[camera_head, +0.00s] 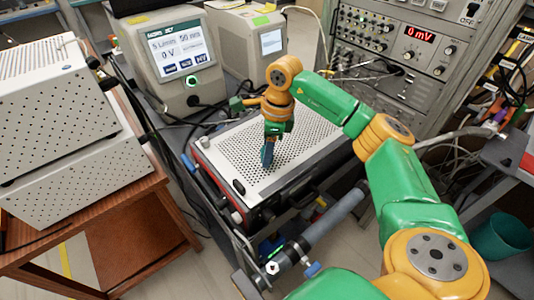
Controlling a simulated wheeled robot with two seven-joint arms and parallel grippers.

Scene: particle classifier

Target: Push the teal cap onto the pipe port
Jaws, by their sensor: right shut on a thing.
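My right arm reaches in from the lower right, and its gripper (268,154) points down over the perforated metal top of a box on the cart. It is shut on a small dark teal-blue piece, which I take for the teal cap; it is too small here to tell its shape or separate it from the fingers. A grey pipe (322,226) runs along the cart's front, below and right of the gripper, with a white fitting (272,268) near its lower end. I cannot tell which opening is the pipe port. My left gripper is out of view.
The box's perforated top (238,150) has bare room around the gripper. A display instrument (180,50) stands behind it, and a grey rack (410,50) with a red readout stands at the back right. Perforated cases sit on a wooden table (90,230) at left. Loose cables hang about.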

